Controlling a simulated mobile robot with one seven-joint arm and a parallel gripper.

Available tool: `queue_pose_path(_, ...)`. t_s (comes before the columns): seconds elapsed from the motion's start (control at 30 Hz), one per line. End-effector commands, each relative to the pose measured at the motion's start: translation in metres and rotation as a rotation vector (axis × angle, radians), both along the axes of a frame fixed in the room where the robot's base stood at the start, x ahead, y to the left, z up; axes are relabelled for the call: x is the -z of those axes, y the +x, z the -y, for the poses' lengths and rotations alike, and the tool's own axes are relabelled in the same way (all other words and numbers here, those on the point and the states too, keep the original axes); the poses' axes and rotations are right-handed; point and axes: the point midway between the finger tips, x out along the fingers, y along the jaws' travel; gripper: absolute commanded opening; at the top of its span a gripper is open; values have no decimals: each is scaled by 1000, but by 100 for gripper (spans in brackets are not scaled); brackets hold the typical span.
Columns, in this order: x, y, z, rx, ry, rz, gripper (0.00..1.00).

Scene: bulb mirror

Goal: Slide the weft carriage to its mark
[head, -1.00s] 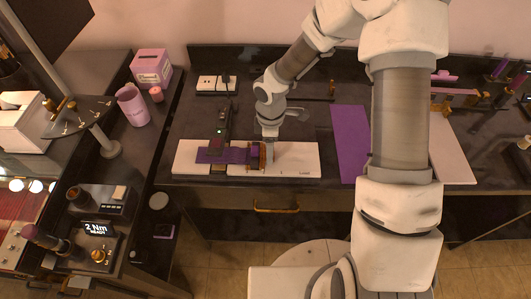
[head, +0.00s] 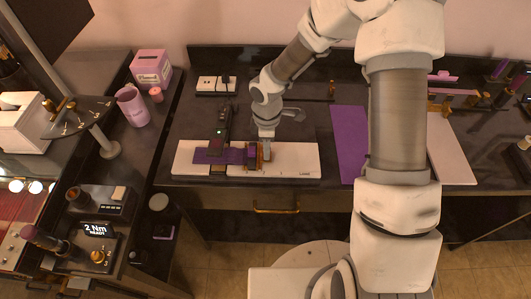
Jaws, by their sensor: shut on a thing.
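The weft carriage (head: 260,156), a small gold-brown upright piece, sits on a long white base board (head: 296,160) on the dark bench. A purple woven strip (head: 215,156) lies along the left part of the board, with a dark purple block at its right end by the carriage. My gripper (head: 266,141) reaches down from above and is shut on the carriage; its fingertips are small and partly hidden. A small dark tick near the board's lower right may be a mark; I cannot tell.
A dark upright device with a green light (head: 219,130) stands over the strip's left part. A power strip (head: 216,84) lies behind. A purple mat (head: 350,143) is to the right. A pink mug (head: 132,105) stands on the left counter.

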Motion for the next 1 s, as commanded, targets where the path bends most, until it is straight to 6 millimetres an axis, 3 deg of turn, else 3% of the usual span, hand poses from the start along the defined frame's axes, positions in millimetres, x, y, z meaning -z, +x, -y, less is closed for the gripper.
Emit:
queue_pose_path(0.6, 0, 1, -38, -2, 2, 1, 0)
queue_pose_path(0.97, 0, 1, -42, 0, 2, 1, 0)
queue_pose_path(1.0, 0, 1, -42, 0, 2, 1, 35)
